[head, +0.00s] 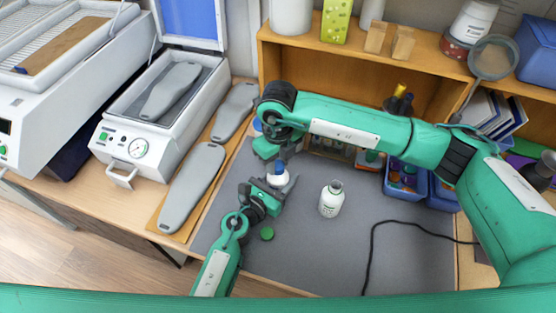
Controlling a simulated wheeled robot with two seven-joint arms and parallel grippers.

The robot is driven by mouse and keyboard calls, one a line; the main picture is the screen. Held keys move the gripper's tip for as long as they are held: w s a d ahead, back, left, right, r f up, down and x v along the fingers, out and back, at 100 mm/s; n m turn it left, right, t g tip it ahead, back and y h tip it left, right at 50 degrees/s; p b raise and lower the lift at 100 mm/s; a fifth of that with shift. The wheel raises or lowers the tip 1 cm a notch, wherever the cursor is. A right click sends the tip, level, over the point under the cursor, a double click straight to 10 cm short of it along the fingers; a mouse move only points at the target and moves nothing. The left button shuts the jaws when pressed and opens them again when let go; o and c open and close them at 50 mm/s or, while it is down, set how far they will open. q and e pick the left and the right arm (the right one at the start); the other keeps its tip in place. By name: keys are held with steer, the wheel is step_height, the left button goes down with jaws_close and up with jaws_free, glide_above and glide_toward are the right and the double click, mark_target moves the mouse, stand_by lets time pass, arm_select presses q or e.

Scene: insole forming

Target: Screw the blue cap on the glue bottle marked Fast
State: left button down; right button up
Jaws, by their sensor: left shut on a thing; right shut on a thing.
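A white glue bottle (278,180) stands upright over the grey mat, left of its middle; my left gripper (275,187) is shut on it from the lower left. Its label is too small and covered to read. The blue cap (280,167) is at the top of this bottle, and my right gripper (278,157) is shut on it from above. I cannot tell whether the cap is seated on the neck. A second white bottle (331,199) with green print stands uncapped to the right. A green cap (267,233) lies on the mat near my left gripper.
Grey insoles (192,187) lie on a board left of the mat, beside a press (140,150) with its lid open. A black cable (371,250) crosses the mat at the right. Blue bins (405,190) stand at the back right. The front middle of the mat is clear.

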steer(key=o, duration=1.2)
step_height(320, 180, up, 12)
steer(key=shift+r, duration=0.1)
arm_select(q)
steer(key=shift+c, duration=2.4)
jaws_free()
steer(key=b+v, duration=0.3)
steer(key=v, duration=1)
steer(key=shift+s+a+b, duration=0.25)
steer(key=shift+s+b, duration=0.1)
steer(key=shift+b, duration=0.05)
arm_select(e)
step_height(320, 180, down, 4)
steer(key=shift+r, duration=0.1)
